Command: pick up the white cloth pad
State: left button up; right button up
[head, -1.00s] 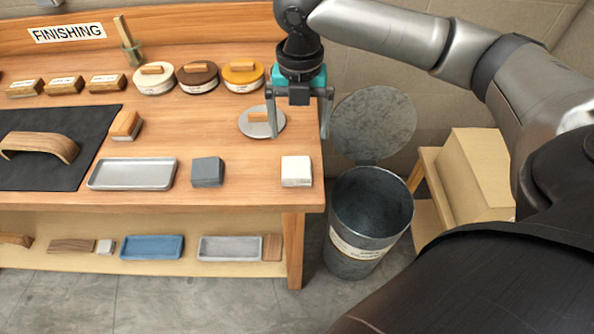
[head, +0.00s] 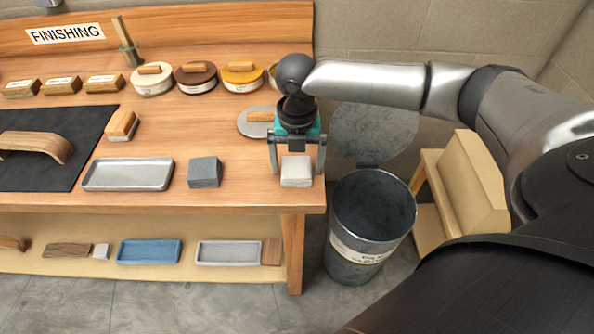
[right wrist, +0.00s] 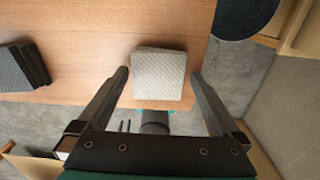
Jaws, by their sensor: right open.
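The white cloth pad (head: 296,172) lies on the wooden bench top near its front right corner. In the right wrist view the pad (right wrist: 160,75) shows as a pale woven square, between and just beyond the finger ends. My right gripper (head: 297,170) is open, with one finger on each side of the pad in the head view. In the right wrist view the open gripper (right wrist: 160,78) holds nothing. I cannot tell the exact height of the fingertips above the bench. My left gripper is not in view.
A grey pad (head: 205,172) and a metal tray (head: 128,174) lie to the left. An open metal bin (head: 372,215) stands off the bench's right end. Bench top (head: 245,185) between the pads is clear.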

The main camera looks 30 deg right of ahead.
aim_at(297, 167)
jog(key=c, duration=1.1)
notch_tip(297, 167, up, 20)
jog(key=p, duration=0.3)
jog(key=shift+p, duration=0.4)
